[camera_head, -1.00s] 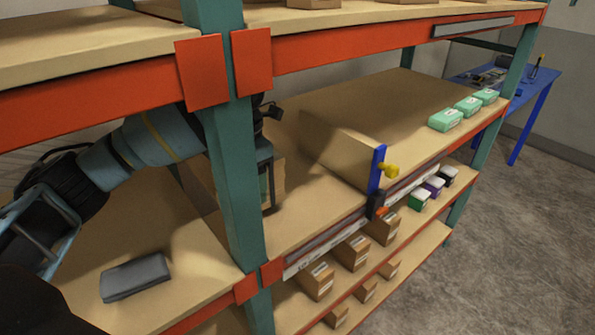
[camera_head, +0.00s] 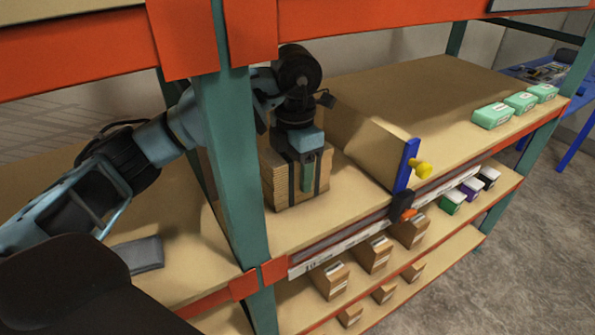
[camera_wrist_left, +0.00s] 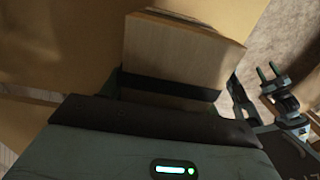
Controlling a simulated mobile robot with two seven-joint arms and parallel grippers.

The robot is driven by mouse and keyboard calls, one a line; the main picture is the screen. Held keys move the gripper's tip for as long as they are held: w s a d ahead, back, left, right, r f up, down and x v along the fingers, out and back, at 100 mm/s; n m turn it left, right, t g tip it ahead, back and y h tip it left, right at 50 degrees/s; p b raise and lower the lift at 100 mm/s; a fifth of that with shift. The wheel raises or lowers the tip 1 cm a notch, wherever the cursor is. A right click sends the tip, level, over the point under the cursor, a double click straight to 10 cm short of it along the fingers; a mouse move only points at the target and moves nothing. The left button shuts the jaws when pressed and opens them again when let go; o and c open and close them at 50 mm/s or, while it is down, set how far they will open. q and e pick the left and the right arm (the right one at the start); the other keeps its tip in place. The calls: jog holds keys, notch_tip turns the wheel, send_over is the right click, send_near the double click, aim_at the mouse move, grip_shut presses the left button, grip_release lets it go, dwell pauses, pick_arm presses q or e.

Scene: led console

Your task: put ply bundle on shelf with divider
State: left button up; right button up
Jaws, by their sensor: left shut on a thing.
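The ply bundle (camera_head: 330,172) is a light wooden block of stacked layers with dark straps. It stands on or just above the middle shelf (camera_head: 300,228), right of the teal upright; I cannot tell whether it touches. My left gripper (camera_head: 306,172) is shut on it from above. The bundle also shows in the left wrist view (camera_wrist_left: 180,50), a dark strap across it. The divider (camera_head: 365,142) is an upright wooden panel with a blue front edge and a yellow knob (camera_head: 424,169), a short gap right of the bundle.
The teal upright (camera_head: 230,165) stands in front of my left arm. Green boxes (camera_head: 493,116) sit at the shelf's right end. A grey folded item (camera_head: 140,254) lies on the left shelf. Small cartons (camera_head: 375,254) stand below. The shelf right of the divider is mostly clear.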

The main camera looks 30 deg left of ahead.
pick_arm(q)
jog(key=shift+s+a, duration=0.3)
jog(key=shift+s, duration=0.2)
jog(key=shift+w+d+f, duration=0.15)
jog(key=shift+w+d, duration=0.15)
jog(key=shift+w, duration=0.15)
jog(key=o, duration=1.4)
jog(key=shift+s+a, duration=0.15)
jog(key=shift+s, duration=0.05)
jog(key=shift+w, duration=0.1)
jog(key=shift+r+p, duration=0.35)
jog(key=shift+r, duration=3.5)
